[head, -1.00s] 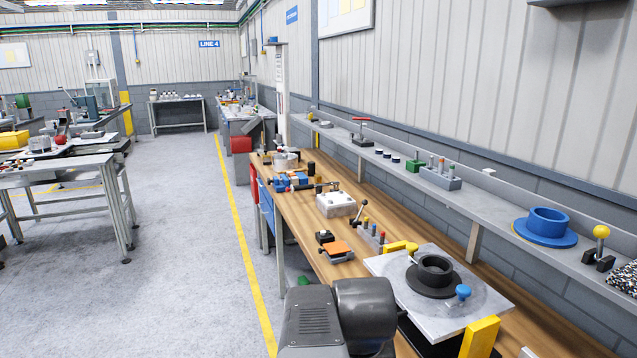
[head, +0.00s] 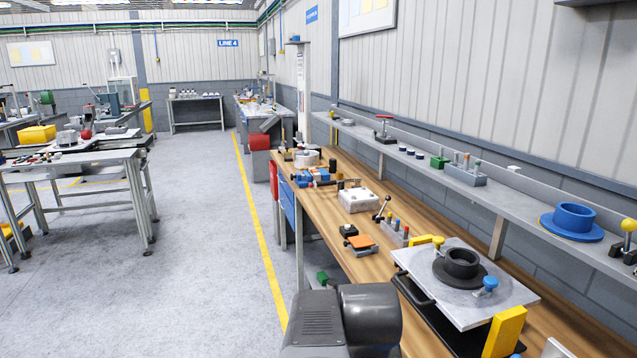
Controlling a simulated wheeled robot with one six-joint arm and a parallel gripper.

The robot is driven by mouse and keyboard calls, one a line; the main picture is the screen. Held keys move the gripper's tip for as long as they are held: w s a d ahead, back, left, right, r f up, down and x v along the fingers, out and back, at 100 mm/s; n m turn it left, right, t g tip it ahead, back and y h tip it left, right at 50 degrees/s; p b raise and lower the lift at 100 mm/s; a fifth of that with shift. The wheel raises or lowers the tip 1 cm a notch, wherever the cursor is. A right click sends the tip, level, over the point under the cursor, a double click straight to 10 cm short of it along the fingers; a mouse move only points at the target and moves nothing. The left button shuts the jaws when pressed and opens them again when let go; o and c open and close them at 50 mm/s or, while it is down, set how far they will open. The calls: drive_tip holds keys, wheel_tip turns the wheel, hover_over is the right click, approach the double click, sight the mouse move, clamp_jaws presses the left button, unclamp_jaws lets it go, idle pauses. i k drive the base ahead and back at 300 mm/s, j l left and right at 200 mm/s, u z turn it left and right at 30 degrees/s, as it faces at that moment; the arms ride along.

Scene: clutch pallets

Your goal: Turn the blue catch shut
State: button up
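The blue catch (head: 488,286) is a small blue knob on the front right part of a light grey pallet plate (head: 430,268), beside a black flanged ring (head: 461,265). Whether the catch is turned open or shut is too small to tell. The plate sits raised above the near end of the wooden bench, with a yellow block at its far left edge and another at its near right. My gripper is not in view. Only a dark grey link of my own arm shows at the bottom centre, left of the plate.
A black handle (head: 412,292) juts along the plate's left side. Beyond the plate, the bench holds an orange-topped block (head: 360,242), a rack of coloured pegs (head: 394,232) and a white box (head: 358,200). A wall shelf carries a blue flanged ring (head: 572,222).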

sight(491, 283)
drive_tip(key=z, duration=1.2)
